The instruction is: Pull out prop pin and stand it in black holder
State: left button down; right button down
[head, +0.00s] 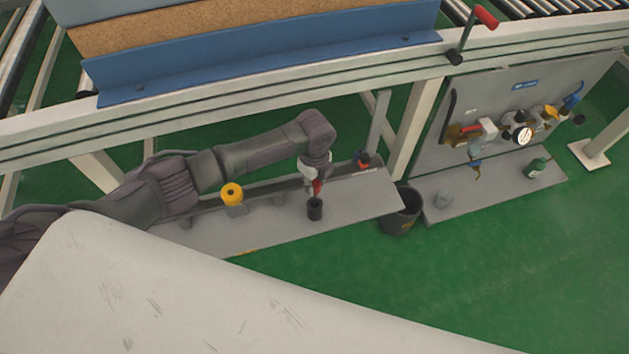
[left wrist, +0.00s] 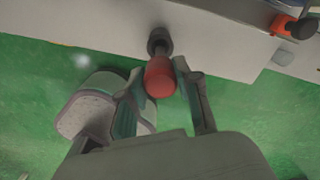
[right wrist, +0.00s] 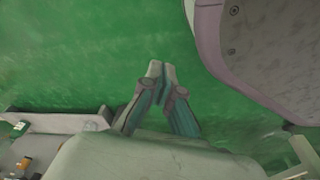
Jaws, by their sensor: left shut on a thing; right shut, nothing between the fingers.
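The prop pin (head: 317,188) shows as a red handle in my left gripper (head: 313,181), pointing down at the black holder (head: 315,210). The holder is a short dark cylinder standing on the grey shelf (head: 280,226). In the left wrist view the red handle of the prop pin (left wrist: 160,78) sits between the two fingers of my left gripper (left wrist: 158,72), with the dark holder (left wrist: 159,41) right beyond it. I cannot tell whether the pin's lower end is inside the holder. My right gripper (right wrist: 162,68) is shut and empty over green floor, out of the head view.
A yellow round part (head: 232,194) sits on the shelf to the left. An orange-and-black knob (head: 363,158) is at the back right. A dark bin (head: 401,211) stands beside the shelf's right end. A tool board (head: 500,130) is farther right. The blue-edged rail (head: 260,55) runs above.

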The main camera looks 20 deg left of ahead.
pick_arm(q)
jog(key=shift+f, duration=0.1)
pick_arm(e)
jog(key=shift+w+r, duration=0.25)
pick_arm(q)
jog(key=shift+f+b, duration=0.35)
jog(key=shift+f, duration=0.05)
pick_arm(e)
jog(key=shift+w+r, duration=0.1)
jog(key=shift+r, duration=0.35)
jog(key=shift+r, duration=0.1)
pick_arm(q)
jog(key=shift+f, duration=0.4)
jog(key=shift+f+b, duration=0.3)
jog(key=shift+b, duration=0.1)
pick_arm(e)
jog(key=shift+w+a+r, duration=0.2)
jog(key=shift+w+r, duration=0.95)
pick_arm(q)
jog(key=shift+f, duration=0.1)
pick_arm(e)
jog(key=shift+r, duration=0.15)
pick_arm(q)
jog(key=shift+f+b, duration=0.3)
jog(key=shift+f, duration=0.05)
pick_arm(e)
jog(key=shift+w+r, duration=0.2)
jog(key=shift+r, duration=0.4)
